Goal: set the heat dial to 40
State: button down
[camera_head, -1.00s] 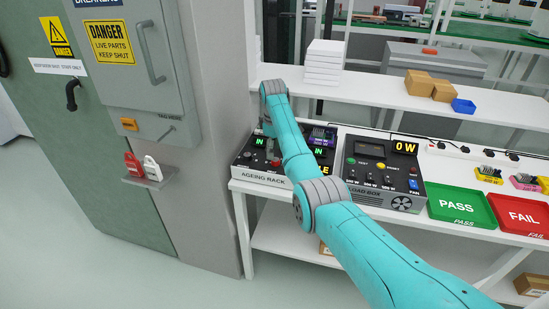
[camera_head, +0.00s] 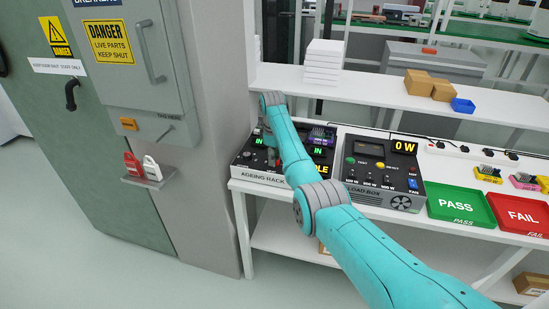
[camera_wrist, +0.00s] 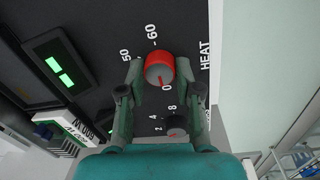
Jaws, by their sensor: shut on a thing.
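The heat dial (camera_wrist: 160,68) is a round knob with a red rim and a grey face, beside the word HEAT in the wrist view. Its red pointer line aims toward the lower part of the scale, near a "0" partly beside the fingers; the full number there is unclear. The marks 50 and 60 show above it. My gripper (camera_wrist: 160,72) is shut on the dial, one finger on each side. In the head view the dial is on the ageing rack (camera_head: 262,179), mostly hidden by my arm and gripper.
The load box (camera_head: 384,185) stands right of the rack. A grey pillar (camera_head: 222,150) rises close to the rack's left.

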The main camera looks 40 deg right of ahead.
jog(key=shift+m, duration=0.4)
jog(key=m, duration=0.5)
jog(key=shift+m, duration=0.3)
jog(key=m, duration=0.5)
jog(key=shift+g, duration=0.3)
jog(key=shift+m, duration=0.3)
jog(key=c, duration=0.8)
grip_release()
jog(key=shift+w, duration=0.1)
jog(key=shift+r, duration=0.1)
jog(key=r, duration=1.1)
jog(key=shift+w+a+r, duration=0.15)
jog(key=shift+a+r, duration=0.1)
jog(key=shift+r, duration=0.15)
